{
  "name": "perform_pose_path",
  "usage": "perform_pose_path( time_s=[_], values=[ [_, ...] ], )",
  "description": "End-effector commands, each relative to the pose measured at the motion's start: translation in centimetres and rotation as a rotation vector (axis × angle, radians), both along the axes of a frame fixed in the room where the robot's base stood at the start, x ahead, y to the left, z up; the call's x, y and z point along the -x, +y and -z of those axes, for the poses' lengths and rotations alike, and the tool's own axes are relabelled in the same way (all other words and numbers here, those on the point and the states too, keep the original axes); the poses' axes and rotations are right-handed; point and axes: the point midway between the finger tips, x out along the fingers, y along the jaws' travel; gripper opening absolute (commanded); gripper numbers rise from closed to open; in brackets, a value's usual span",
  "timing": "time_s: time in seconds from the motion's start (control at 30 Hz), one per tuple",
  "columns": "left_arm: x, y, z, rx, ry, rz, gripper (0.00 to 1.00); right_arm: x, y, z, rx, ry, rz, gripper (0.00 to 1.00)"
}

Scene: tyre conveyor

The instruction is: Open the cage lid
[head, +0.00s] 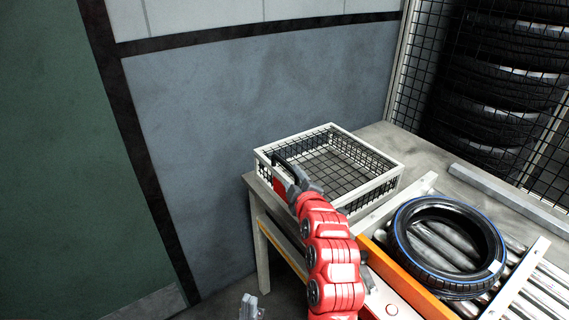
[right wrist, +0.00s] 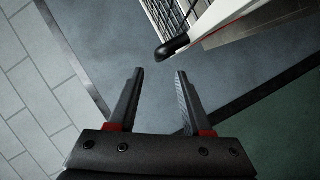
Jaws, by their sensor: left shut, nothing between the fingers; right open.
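The cage (head: 381,181) is a low box with a white frame and black wire mesh on the left end of the table. I cannot tell the lid apart from the rest of the mesh. My right gripper (head: 283,168) is at the cage's near left side, partly hidden by my red arm. In the right wrist view its black fingers (right wrist: 158,92) are open with nothing between them. The white cage frame (right wrist: 225,14) and a rounded black piece (right wrist: 173,46) are just beyond the fingertips, apart from them. My left gripper (head: 249,304) is shut and empty at the bottom edge, away from the cage.
A tyre (head: 400,235) with a blue line lies on the roller conveyor (head: 540,285) right of the cage. An orange rail (head: 405,283) runs along the conveyor's near side. Stacked tyres (head: 500,90) stand behind mesh at right. A grey wall (head: 250,110) is behind the table.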

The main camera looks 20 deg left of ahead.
Motion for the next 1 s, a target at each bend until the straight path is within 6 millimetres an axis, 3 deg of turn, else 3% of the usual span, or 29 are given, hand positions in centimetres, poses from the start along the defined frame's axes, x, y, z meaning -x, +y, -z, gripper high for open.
perform_pose_path(
  time_s=[0.6,1.0],
  values=[
    [0.0,0.0,-1.2,0.000,0.000,0.000,0.00,-6.7,4.2,1.5,0.003,-0.003,0.000,0.49],
    [0.0,0.0,-1.3,0.000,0.000,0.000,0.00,-7.9,4.9,2.0,-0.001,-0.002,0.001,0.49]
  ],
)
